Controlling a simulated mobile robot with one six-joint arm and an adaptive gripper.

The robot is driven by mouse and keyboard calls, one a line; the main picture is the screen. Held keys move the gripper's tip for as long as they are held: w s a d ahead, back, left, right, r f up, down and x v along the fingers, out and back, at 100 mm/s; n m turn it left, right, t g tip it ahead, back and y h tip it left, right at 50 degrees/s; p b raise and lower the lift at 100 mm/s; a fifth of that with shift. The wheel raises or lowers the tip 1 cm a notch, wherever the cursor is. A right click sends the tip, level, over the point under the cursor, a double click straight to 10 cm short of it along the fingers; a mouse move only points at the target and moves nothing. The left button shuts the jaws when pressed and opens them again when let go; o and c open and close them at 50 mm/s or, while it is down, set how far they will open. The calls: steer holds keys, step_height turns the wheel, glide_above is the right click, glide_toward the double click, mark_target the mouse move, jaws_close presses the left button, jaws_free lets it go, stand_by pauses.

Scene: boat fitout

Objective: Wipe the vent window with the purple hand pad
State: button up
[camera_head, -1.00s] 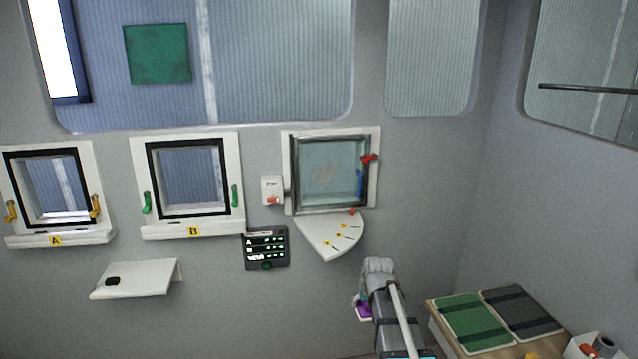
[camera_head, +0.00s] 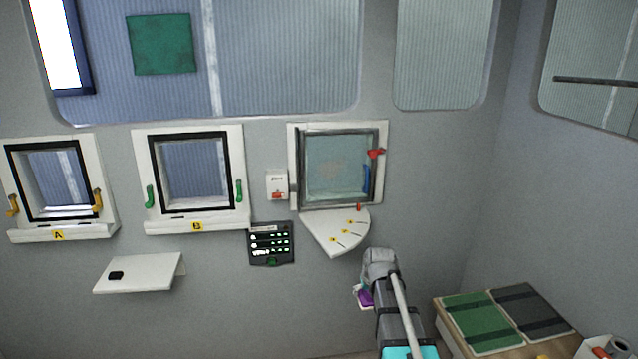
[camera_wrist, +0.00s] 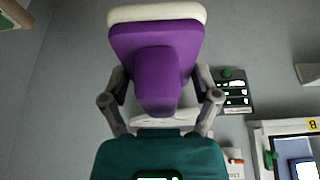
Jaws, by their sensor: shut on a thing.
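The purple hand pad (camera_wrist: 157,50) has a pale face and fills the top middle of the wrist view. My gripper (camera_wrist: 160,100) is shut on the pad's purple grip. In the head view the pad (camera_head: 364,297) shows partly beside my arm, below and right of the window, apart from it. My arm hides the fingers there.
A quarter-round white plate (camera_head: 335,230) with yellow marks juts out below the vent window. A white switch box (camera_head: 277,186) and a dark panel (camera_head: 270,244) are to the left. Windows A (camera_head: 55,180) and B (camera_head: 190,175) are further left. A bench with green (camera_head: 478,320) and grey pads is at right.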

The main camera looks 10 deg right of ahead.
steer(key=w+a+r+t+b, duration=0.1)
steer(key=w+a+r+t, duration=0.1)
steer(key=w+r+t, duration=0.4)
steer(key=w+a+r+t+h+b, duration=0.1)
steer(key=w+a+r+t, duration=0.1)
steer(key=w+r+t, duration=0.5)
steer(key=shift+w+a+r+m, duration=0.35)
steer(key=shift+w+r, duration=0.35)
steer(key=shift+w, duration=2.2)
